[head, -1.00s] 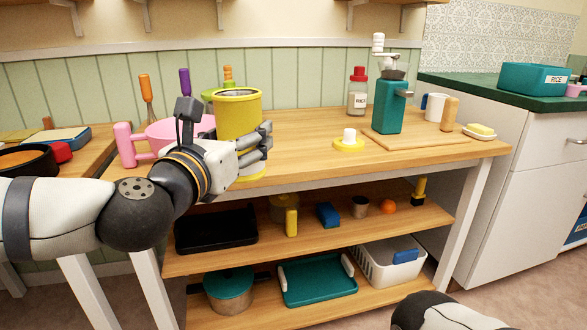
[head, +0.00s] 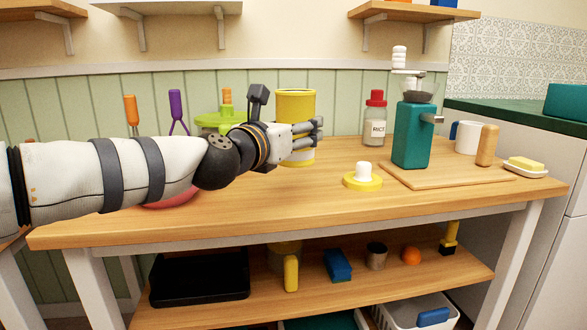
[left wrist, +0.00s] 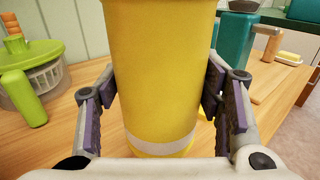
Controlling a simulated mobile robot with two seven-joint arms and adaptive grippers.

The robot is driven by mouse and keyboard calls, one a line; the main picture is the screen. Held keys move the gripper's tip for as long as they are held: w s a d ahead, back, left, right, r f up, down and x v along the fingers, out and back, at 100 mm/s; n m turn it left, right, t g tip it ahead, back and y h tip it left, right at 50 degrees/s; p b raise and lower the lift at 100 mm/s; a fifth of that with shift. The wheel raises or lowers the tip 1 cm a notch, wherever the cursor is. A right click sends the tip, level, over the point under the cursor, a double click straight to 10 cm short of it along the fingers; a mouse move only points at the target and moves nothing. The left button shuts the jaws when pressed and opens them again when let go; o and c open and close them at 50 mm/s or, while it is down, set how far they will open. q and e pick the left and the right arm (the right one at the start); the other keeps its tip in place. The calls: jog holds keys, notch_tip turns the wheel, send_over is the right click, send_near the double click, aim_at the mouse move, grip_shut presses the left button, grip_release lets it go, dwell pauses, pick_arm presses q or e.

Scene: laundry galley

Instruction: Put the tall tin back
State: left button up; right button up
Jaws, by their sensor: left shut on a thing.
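The tall yellow tin (head: 295,103) with a white band near its base is upright over the back middle of the wooden table. My left gripper (head: 316,133) is shut around the tin's side. In the left wrist view the tin (left wrist: 160,70) fills the space between the purple-padded fingers. Its base is close to the tabletop; I cannot tell whether it touches. A yellow lid with a white knob (head: 362,180) lies on the table to the right and in front of the tin. My right gripper is not in view.
A red-capped rice jar (head: 375,118) and a teal grinder (head: 412,135) on a board stand to the right. A green-lidded container (head: 213,122) is at the left. Wall shelves (head: 415,13) hang above. The lower shelf (head: 390,295) holds several items. The table's front middle is clear.

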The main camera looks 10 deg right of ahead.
pick_arm(q)
jog(key=w+f, duration=0.1)
jog(key=w+f+b, duration=0.1)
jog(key=f, duration=0.1)
jog(key=w+f+b, duration=0.1)
jog(key=shift+w+d+f, duration=0.2)
jog(key=shift+d+f, duration=0.1)
jog(key=shift+f, duration=0.05)
jog(key=shift+s+f, duration=0.1)
jog(key=shift+f, duration=0.95)
jog(key=shift+f+b, duration=0.2)
jog(key=shift+b, duration=0.1)
jog(key=o, duration=1.6)
jog(key=shift+r, duration=0.35)
jog(key=p+v, duration=0.3)
jog(key=v, duration=0.9)
jog(key=shift+f, duration=0.15)
